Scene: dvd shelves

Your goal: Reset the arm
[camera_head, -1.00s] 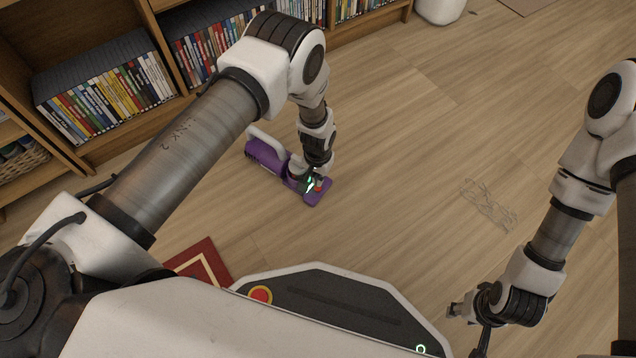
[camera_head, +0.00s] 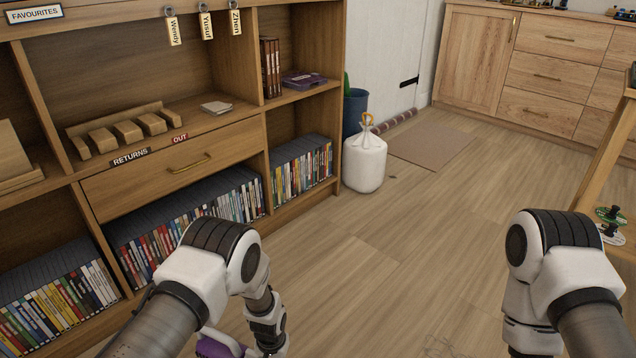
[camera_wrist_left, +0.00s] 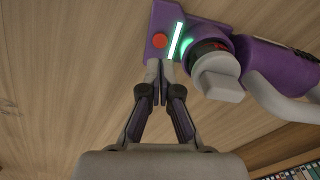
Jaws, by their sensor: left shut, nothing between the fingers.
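My left arm (camera_head: 215,265) reaches forward and down from the lower left of the head view; its gripper is below the picture edge there. In the left wrist view my left gripper (camera_wrist_left: 160,76) is shut and empty, its fingertips close together at one end of a purple handheld device.
A wooden shelf unit (camera_head: 185,166) with rows of DVDs fills the left. A white sack (camera_head: 364,165) and a blue bin (camera_head: 354,112) stand past its end. A wooden cabinet (camera_head: 540,65) is at the back, and a table leg (camera_head: 606,150) at the right. The middle floor is clear.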

